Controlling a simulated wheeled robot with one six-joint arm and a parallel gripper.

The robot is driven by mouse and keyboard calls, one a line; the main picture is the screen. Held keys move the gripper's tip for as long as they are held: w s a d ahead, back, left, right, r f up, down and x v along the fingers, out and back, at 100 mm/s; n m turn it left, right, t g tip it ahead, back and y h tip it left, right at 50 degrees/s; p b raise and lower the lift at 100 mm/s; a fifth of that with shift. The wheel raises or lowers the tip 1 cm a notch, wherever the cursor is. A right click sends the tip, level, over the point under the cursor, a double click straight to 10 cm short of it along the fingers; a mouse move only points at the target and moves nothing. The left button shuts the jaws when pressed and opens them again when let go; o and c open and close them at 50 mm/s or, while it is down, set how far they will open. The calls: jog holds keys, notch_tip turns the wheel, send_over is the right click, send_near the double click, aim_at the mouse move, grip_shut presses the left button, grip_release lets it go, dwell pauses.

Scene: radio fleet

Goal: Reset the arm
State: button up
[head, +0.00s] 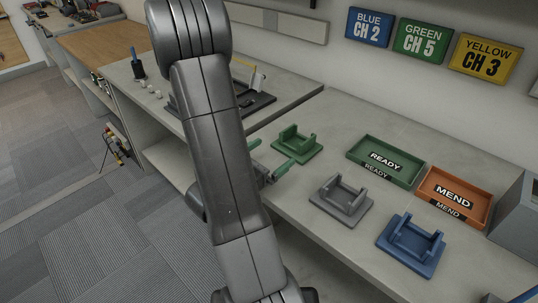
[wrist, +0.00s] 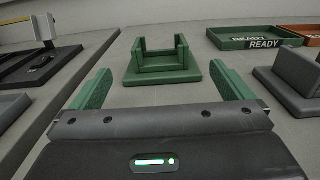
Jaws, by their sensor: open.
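My arm (head: 215,130) stands upright across the middle of the head view. My gripper (head: 271,165) is partly hidden behind the arm; its green fingertips show near the bench edge. In the wrist view my gripper (wrist: 160,82) is open, with one green finger on each side and nothing between them. A green cradle (head: 297,143) stands on the bench just beyond the fingers, and it also shows empty in the wrist view (wrist: 162,66), apart from the fingers.
On the bench are an empty grey cradle (head: 341,200), an empty blue cradle (head: 411,246), a green READY tray (head: 408,180) and an orange MEND tray (head: 480,216). A dark stand (head: 262,102) is further left. Wall signs (head: 420,41) hang above. Carpeted floor (head: 60,220) at left is open.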

aim_at(297, 135)
jog(key=shift+w+d, duration=0.1)
dwell(0.4)
jog(key=x, duration=1)
jog(key=shift+w+d+p, duration=0.1)
jog(key=shift+d+p, duration=0.1)
jog(key=shift+p, duration=0.2)
jog(key=shift+w+d, duration=0.4)
jog(key=shift+w, duration=0.05)
jog(key=shift+f, duration=0.2)
